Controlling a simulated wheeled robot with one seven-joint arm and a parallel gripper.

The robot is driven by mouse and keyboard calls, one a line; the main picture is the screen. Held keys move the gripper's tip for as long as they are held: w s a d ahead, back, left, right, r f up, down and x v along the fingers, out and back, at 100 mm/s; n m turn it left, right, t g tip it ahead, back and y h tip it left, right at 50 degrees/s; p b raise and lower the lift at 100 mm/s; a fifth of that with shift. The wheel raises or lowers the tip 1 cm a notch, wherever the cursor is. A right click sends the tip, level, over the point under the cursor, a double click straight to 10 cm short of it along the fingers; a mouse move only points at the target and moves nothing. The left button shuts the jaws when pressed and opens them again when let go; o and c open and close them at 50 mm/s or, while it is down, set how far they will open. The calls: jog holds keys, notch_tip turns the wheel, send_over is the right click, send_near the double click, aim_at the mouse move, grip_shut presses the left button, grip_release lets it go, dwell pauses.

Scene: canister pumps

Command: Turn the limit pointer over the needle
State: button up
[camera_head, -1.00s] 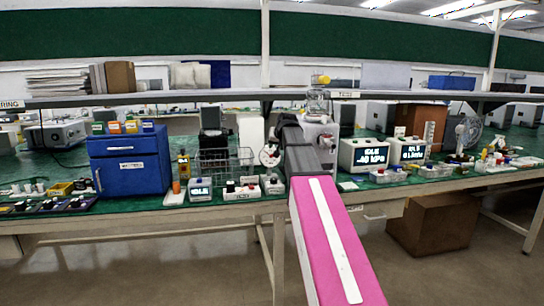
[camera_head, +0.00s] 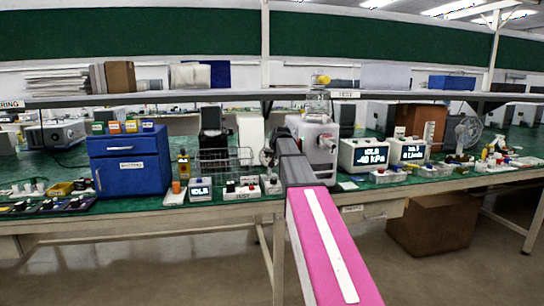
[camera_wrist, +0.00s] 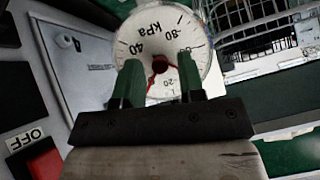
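The gauge (camera_wrist: 195,20) is a round white dial marked kPa, upside down in the wrist view. It has a dark red hub (camera_wrist: 160,63) at its middle. Thin red lines run from the hub, one down-left and one to the right; I cannot tell which is the needle and which the limit pointer. My gripper (camera_wrist: 159,72) is open, its two green fingers apart on either side of the hub, in front of the dial. I cannot tell whether they touch it. In the head view the gauge (camera_head: 267,157) is partly covered, and my arm hides the fingers.
The grey pump (camera_head: 318,140) stands right of the gauge, with two display boxes (camera_head: 363,156) beyond it. A wire basket (camera_head: 225,160) and blue drawer cabinet (camera_head: 128,163) stand left. A red switch marked OFF (camera_wrist: 45,165) is at lower left in the wrist view.

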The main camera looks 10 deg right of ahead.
grip_shut()
jog(key=shift+n+h, duration=0.3)
jog(key=shift+a+n+h, duration=0.2)
jog(key=shift+n+h, duration=0.4)
jog(key=shift+n, duration=0.6)
jog(key=n+h, duration=0.1)
jog(key=n, duration=0.2)
jog(key=shift+s+a+f+n+h, duration=0.1)
jog(key=shift+n+h, duration=0.2)
jog(key=shift+h, duration=0.1)
jog(key=n+t+h, duration=0.1)
jog(key=n, duration=0.2)
jog(key=shift+a+f+n+h, duration=0.1)
jog(key=shift+n+h, duration=0.2)
jog(key=shift+f+n+t+h, duration=0.1)
jog(key=shift+n+t+h, duration=0.55)
jog(key=shift+n, duration=1.25)
